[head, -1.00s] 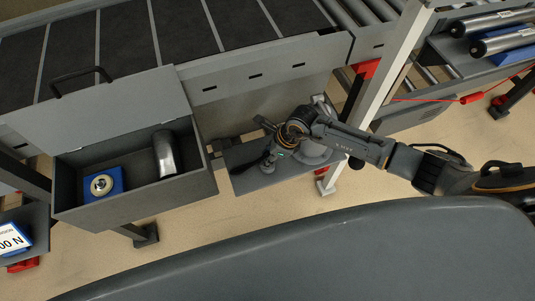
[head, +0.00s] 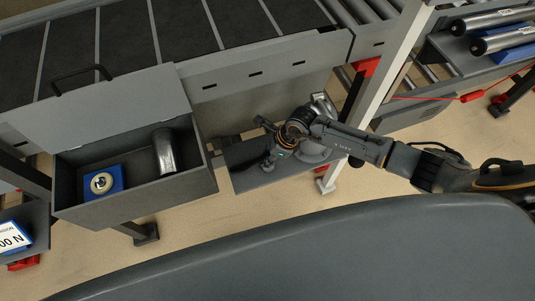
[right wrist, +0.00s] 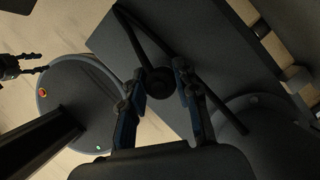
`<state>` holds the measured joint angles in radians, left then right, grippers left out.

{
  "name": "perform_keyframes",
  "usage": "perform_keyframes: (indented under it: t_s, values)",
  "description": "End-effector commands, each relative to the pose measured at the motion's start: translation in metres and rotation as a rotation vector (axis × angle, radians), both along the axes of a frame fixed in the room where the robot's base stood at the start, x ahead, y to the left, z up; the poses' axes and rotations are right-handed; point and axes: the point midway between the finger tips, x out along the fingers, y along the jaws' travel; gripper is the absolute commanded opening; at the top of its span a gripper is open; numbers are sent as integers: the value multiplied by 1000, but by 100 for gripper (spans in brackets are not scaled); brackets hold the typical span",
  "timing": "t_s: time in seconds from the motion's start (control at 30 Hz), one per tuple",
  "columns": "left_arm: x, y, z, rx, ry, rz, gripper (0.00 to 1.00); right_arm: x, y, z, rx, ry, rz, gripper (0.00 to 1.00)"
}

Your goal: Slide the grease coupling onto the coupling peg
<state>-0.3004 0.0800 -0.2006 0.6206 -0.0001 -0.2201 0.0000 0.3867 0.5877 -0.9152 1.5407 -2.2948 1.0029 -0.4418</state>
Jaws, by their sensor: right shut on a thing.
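My right gripper (head: 268,157) is low over a grey shelf (head: 240,179) below the conveyor. In the right wrist view, the blue-padded fingers of my right gripper (right wrist: 159,88) are closed on a dark round piece (right wrist: 160,80), which looks like the grease coupling. A dark hose or bar runs beside it across the shelf. I cannot make out the coupling peg; the gripper and wrist hide part of the shelf. My left gripper (right wrist: 36,62) shows small at the left edge of the right wrist view, with its fingers apart and empty.
An open grey drawer (head: 135,213) at the left holds a blue block (head: 116,177) with a round metal part and a metal cylinder (head: 164,152). A white post (head: 386,85) stands right of the gripper. Rollers (head: 505,40) lie at the upper right.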

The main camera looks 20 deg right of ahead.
Motion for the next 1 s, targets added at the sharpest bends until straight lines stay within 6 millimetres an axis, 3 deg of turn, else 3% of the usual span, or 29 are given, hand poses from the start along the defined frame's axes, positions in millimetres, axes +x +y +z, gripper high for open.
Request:
perform_keyframes:
  t_s: [0.13,0.17,0.3,0.67,0.77,1.0]
  values:
    - [0,0,0,0,0,0,40,0,0,-2,1,0,0,8]
    - [0,0,0,0,0,0,40,0,0,-2,1,-1,1,33]
    - [0,0,0,1,0,0,40,0,0,-2,1,0,0,57]
    - [0,3,0,4,0,1,40,0,-2,2,0,-1,0,57]
    - [0,2,0,3,0,1,40,-2,-6,13,-1,-1,1,57]
    - [0,1,0,1,0,1,40,-11,-24,60,-2,-3,1,57]
